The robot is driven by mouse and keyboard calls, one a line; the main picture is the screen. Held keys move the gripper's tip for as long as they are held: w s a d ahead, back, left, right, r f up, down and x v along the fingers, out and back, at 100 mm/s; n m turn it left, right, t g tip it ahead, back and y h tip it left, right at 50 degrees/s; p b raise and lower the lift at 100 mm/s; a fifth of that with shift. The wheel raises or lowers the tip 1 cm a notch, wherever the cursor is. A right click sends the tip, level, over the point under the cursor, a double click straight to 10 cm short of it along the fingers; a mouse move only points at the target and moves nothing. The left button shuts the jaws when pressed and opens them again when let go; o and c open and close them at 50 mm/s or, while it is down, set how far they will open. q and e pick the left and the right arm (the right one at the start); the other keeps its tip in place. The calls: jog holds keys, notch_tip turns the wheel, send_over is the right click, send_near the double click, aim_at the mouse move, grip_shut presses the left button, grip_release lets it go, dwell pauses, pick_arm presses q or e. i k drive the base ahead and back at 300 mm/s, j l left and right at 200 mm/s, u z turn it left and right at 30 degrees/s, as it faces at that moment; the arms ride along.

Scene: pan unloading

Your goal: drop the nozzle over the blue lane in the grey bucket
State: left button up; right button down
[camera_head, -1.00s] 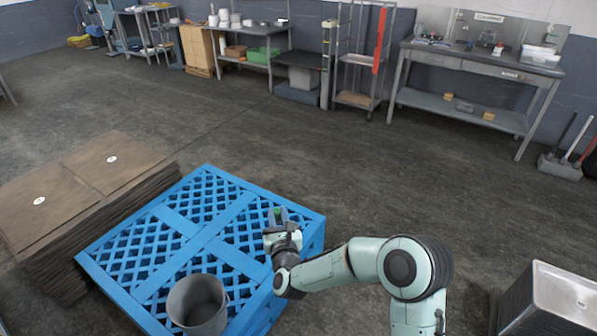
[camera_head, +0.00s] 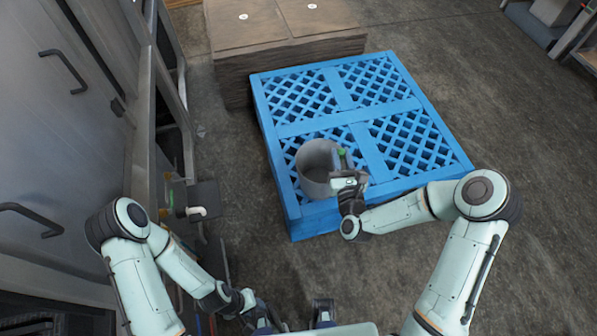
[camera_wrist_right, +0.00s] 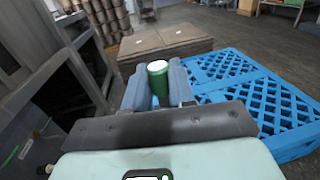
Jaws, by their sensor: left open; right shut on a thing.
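The grey bucket (camera_head: 312,182) stands upright on the near left part of the blue lattice pallet (camera_head: 362,140), its opening facing up. My right gripper (camera_head: 345,168) is at the bucket's right rim in the head view and hides part of it. It is shut on the nozzle (camera_head: 342,153), a small green piece. In the right wrist view the nozzle (camera_wrist_right: 158,84) is a green cylinder with a white top, upright between the two fingers (camera_wrist_right: 158,92). The bucket is not visible there. My left gripper (camera_head: 293,316) is open and empty at the bottom of the head view, well short of the pallet.
Stacked brown boards (camera_head: 275,45) lie behind the pallet. Grey cabinets (camera_head: 65,120) with handles stand along the left, close to my left arm. The floor (camera_head: 520,170) to the right of the pallet is clear.

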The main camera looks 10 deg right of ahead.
aim_at(320, 172)
jog(key=l+u, duration=0.2)
jog(key=u, duration=0.15)
jog(key=i+l+u, duration=0.1)
jog(key=l+u, duration=0.35)
jog(key=u, duration=0.25)
jog(key=l+u, duration=0.2)
jog(key=l, duration=0.25)
jog(key=k+l+u, duration=0.15)
jog(key=l, duration=0.7)
jog(key=k+l, duration=0.15)
jog(key=l, duration=0.3)
